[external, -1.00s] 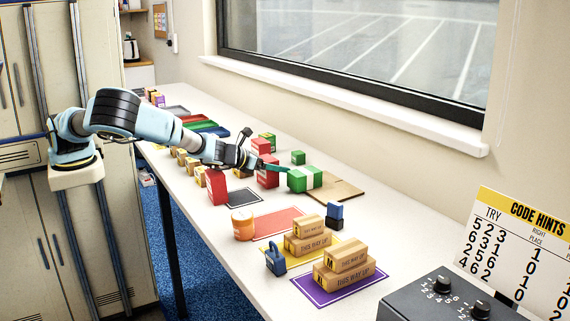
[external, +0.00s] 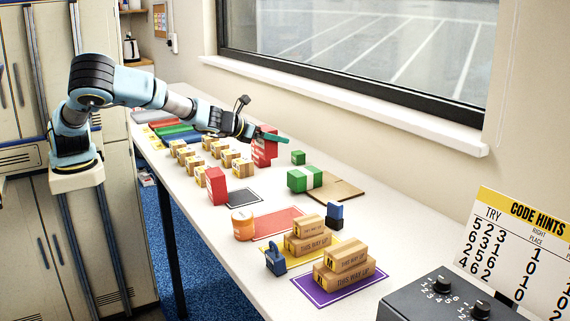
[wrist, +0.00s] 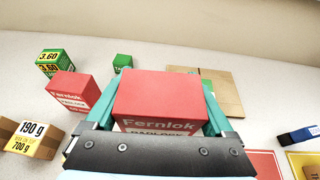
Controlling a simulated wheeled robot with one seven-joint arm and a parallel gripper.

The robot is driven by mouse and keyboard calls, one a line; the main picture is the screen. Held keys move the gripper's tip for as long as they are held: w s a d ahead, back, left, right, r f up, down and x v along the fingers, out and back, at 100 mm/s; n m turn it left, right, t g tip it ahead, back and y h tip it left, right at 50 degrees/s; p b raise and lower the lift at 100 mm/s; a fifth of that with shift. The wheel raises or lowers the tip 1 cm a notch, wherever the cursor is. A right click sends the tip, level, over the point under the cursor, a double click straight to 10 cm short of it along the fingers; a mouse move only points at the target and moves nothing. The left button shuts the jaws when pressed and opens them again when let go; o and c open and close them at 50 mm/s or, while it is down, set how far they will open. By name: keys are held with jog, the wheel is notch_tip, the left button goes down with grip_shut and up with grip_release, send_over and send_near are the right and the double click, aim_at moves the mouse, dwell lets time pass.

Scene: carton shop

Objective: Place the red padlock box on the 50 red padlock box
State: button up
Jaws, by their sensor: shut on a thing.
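My gripper (external: 268,138) is shut on a red padlock box (external: 263,153), and its teal fingers press the box's two sides in the wrist view (wrist: 163,85). The held box (wrist: 170,95) reads "Fernlok" on its near face, and its top is plain red. It appears raised above the table. A second red Fernlok padlock box (wrist: 75,93) with a white label stands to the left in the wrist view.
A green box marked 3.60 (wrist: 52,63) stands near the second red box. A green-and-white carton (external: 304,179), a small green box (external: 298,157) and flat cardboard (external: 338,188) lie to the right. A tall red item (external: 216,186) stands beside a dark mat (external: 243,198).

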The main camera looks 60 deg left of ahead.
jog(key=s+r+n+y+p, duration=0.2)
jog(key=s+r+y, duration=0.15)
jog(key=s, duration=0.55)
jog(key=s+r+n+y+p, duration=0.2)
jog(key=s+r, duration=0.3)
jog(key=s, duration=0.4)
notch_tip(320, 180, down, 9)
jog(key=shift+d+g+p, duration=0.35)
jog(key=shift+g+p, duration=0.05)
jog(key=shift+p, duration=0.05)
jog(key=shift+w+h, duration=0.1)
jog(key=shift+h, duration=0.15)
jog(key=o, duration=1.2)
jog(key=shift+f, duration=0.1)
jog(key=shift+o, duration=0.2)
